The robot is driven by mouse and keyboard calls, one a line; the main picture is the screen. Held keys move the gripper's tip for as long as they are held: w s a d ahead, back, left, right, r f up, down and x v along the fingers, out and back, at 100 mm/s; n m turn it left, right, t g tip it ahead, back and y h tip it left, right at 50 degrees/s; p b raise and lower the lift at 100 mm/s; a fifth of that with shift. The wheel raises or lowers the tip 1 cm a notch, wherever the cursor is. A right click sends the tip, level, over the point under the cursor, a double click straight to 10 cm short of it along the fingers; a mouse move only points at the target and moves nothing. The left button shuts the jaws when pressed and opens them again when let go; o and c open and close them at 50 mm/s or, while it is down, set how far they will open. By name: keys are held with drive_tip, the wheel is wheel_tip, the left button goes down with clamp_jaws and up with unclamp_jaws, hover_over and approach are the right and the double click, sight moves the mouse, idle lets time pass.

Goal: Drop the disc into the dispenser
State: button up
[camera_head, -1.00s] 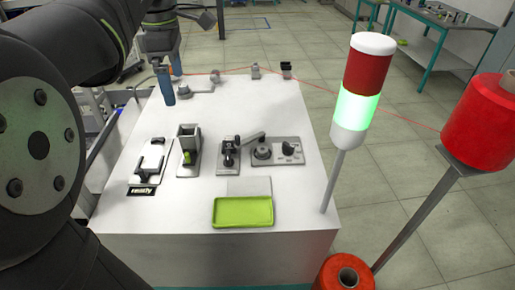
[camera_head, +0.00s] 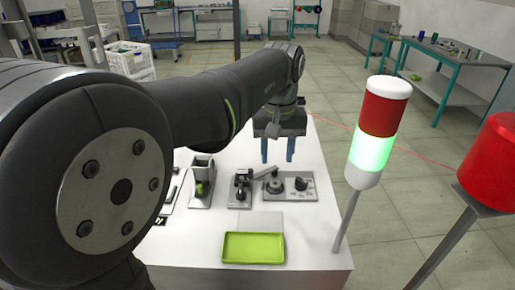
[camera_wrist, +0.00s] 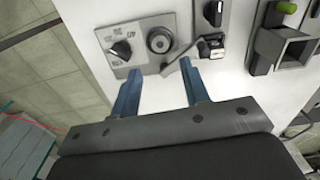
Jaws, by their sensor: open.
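My gripper (camera_head: 278,152) hangs over the back of the white table, behind the dial unit. Its blue fingers are apart and nothing shows between them, also in the wrist view (camera_wrist: 160,80). A grey square-mouthed holder (camera_head: 201,176), which looks like the dispenser, stands upright at the table's left with a green piece low on its front. In the wrist view the holder (camera_wrist: 284,50) is at the upper right, away from the fingers. I cannot make out a loose disc. The green tray (camera_head: 253,248) at the front looks empty.
The winder unit (camera_head: 241,188) and dial unit (camera_head: 288,186) stand right of the holder. A signal tower (camera_head: 372,140) shows green at the table's right. My arm hides the table's left and back left.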

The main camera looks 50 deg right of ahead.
sight(275, 183)
drive_tip(key=shift+f, duration=3.75)
drive_tip(key=c, duration=0.6)
drive_tip(key=shift+r, duration=2.6)
drive_tip(key=shift+w, duration=0.1)
drive_tip(key=w+a+r+n, duration=0.1)
drive_tip(key=w, duration=0.1)
drive_tip(key=w+a+r+n, duration=0.1)
drive_tip(key=w, duration=0.2)
drive_tip(key=w+a+r, duration=0.1)
drive_tip(key=w+a, duration=0.1)
drive_tip(key=w, duration=0.1)
drive_tip(key=shift+r+n, duration=0.1)
drive_tip(key=shift+n, duration=0.3)
drive_tip(key=w+a+r+n, duration=0.3)
drive_tip(key=w+a, duration=0.3)
drive_tip(key=w, duration=0.1)
drive_tip(key=shift+w+a+f, duration=0.1)
drive_tip(key=shift+f, duration=0.85)
drive_tip(key=shift+w+a+f, duration=0.1)
drive_tip(key=shift+f, duration=0.8)
